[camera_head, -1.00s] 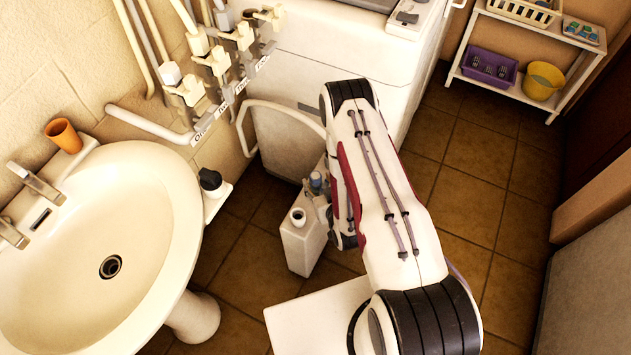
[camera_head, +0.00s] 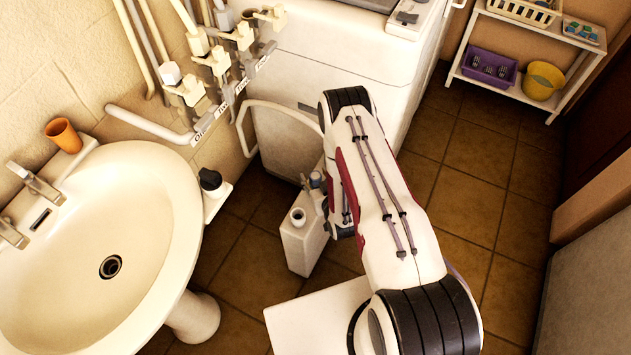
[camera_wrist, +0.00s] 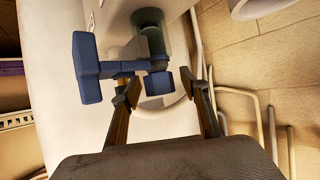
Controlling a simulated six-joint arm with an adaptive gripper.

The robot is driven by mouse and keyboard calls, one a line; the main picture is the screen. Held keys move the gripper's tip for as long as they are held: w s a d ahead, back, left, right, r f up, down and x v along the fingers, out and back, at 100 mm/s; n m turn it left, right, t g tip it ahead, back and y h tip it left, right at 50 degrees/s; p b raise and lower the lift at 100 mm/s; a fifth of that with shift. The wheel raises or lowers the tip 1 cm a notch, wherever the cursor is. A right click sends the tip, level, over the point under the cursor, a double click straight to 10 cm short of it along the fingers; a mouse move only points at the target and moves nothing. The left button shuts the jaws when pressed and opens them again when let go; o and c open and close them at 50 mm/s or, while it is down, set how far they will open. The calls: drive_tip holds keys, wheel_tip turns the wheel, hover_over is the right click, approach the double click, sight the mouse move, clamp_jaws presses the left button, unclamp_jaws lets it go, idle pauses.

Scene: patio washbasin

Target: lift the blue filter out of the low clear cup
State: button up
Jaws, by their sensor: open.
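A blue T-shaped part (camera_wrist: 100,68), which looks like the blue filter, shows in the wrist view just beyond my gripper (camera_wrist: 164,92). The gripper's two fingers are apart, one on each side of the part's lower block. I cannot tell whether either finger touches it. A dark greenish see-through cylinder (camera_wrist: 177,42), perhaps the low clear cup, stands behind the blue part; how the two join is unclear.
A white box with a round opening (camera_head: 298,217) stands left of my arm. The washbasin (camera_head: 150,230) is further left, with an orange cup (camera_head: 63,135) on its rim. A white appliance (camera_head: 330,60) stands behind; a shelf (camera_head: 510,85) is at back right. Open floor lies right.

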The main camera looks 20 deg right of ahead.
drive_tip(key=c, duration=1.2)
drive_tip(key=shift+r, duration=0.15)
drive_tip(key=shift+r, duration=4.85)
